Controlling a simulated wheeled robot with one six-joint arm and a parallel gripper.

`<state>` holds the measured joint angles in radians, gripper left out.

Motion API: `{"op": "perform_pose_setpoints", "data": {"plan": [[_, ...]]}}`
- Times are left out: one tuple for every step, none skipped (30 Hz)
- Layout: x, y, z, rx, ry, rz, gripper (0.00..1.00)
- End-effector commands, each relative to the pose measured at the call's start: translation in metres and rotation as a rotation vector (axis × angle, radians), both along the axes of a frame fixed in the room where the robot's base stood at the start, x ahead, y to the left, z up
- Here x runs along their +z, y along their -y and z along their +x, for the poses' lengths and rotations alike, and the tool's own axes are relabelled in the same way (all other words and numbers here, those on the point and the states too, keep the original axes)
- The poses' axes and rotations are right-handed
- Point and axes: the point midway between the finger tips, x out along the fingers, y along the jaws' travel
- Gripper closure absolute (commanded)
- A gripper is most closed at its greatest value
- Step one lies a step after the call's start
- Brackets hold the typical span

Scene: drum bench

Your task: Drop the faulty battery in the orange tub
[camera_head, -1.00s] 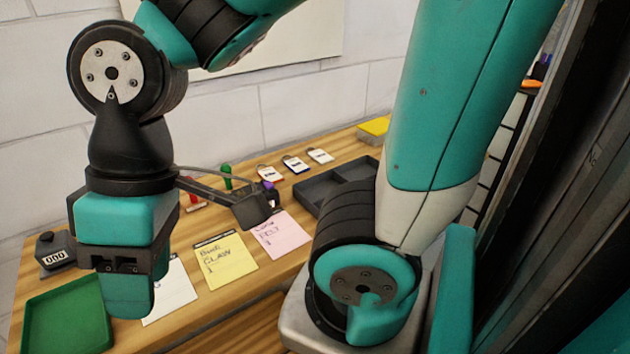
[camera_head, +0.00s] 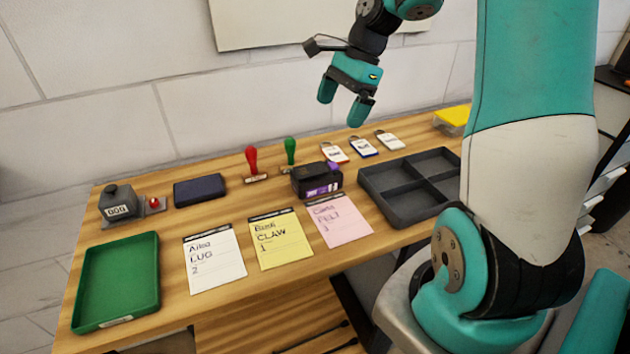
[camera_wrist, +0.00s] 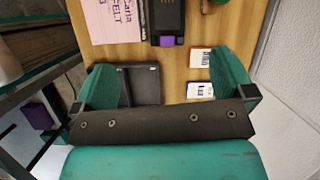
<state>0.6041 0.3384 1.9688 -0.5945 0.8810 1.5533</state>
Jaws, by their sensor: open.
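A black block with a purple end (camera_head: 318,180) stands on the wooden bench behind the pink card. It looks like a battery or a charger holding one; I cannot tell which, nor whether it is faulty. It also shows at the top of the wrist view (camera_wrist: 167,18), ahead of my gripper. My gripper (camera_head: 344,100) is open and empty, raised above the back of the bench. In the wrist view its fingers (camera_wrist: 168,85) are spread wide with nothing held between them. No orange tub shows in the current frames.
A grey divided tray (camera_head: 400,216) lies right of the block, key tags (camera_head: 363,147) behind. Red (camera_head: 252,160) and green (camera_head: 290,152) stamps stand near it. A green tray (camera_head: 118,285) and cards (camera_head: 215,262) lie left. A purple box (camera_wrist: 38,116) shows beyond the bench in the wrist view.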

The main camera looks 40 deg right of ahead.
Motion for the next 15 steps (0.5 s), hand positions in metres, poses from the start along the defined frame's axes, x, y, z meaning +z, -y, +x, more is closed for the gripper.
{"op": "perform_pose_setpoints", "data": {"plan": [[-0.005, 0.013, 0.001, -0.065, -0.022, 0.009, 0.00], [-0.007, 0.017, 0.001, -0.095, -0.032, 0.013, 0.00], [-0.011, 0.020, 0.001, -0.121, -0.042, 0.017, 0.00], [-0.014, 0.021, 0.002, -0.133, -0.047, 0.019, 0.00], [-0.017, 0.020, 0.002, -0.139, -0.049, 0.020, 0.00], [-0.024, 0.018, 0.003, -0.143, -0.052, 0.020, 0.00], [-0.029, 0.015, 0.003, -0.142, -0.052, 0.021, 0.00], [-0.035, 0.012, 0.004, -0.141, -0.054, 0.022, 0.00], [-0.043, 0.009, 0.005, -0.139, -0.053, 0.021, 0.00], [-0.050, 0.006, 0.006, -0.139, -0.052, 0.021, 0.00], [-0.057, 0.003, 0.006, -0.139, -0.054, 0.022, 0.00], [-0.065, 0.000, 0.007, -0.139, -0.053, 0.021, 0.00], [-0.071, -0.003, 0.008, -0.137, -0.052, 0.021, 0.00], [-0.077, -0.006, 0.008, -0.137, -0.053, 0.021, 0.00], [-0.085, -0.009, 0.010, -0.138, -0.054, 0.020, 0.00]]}}
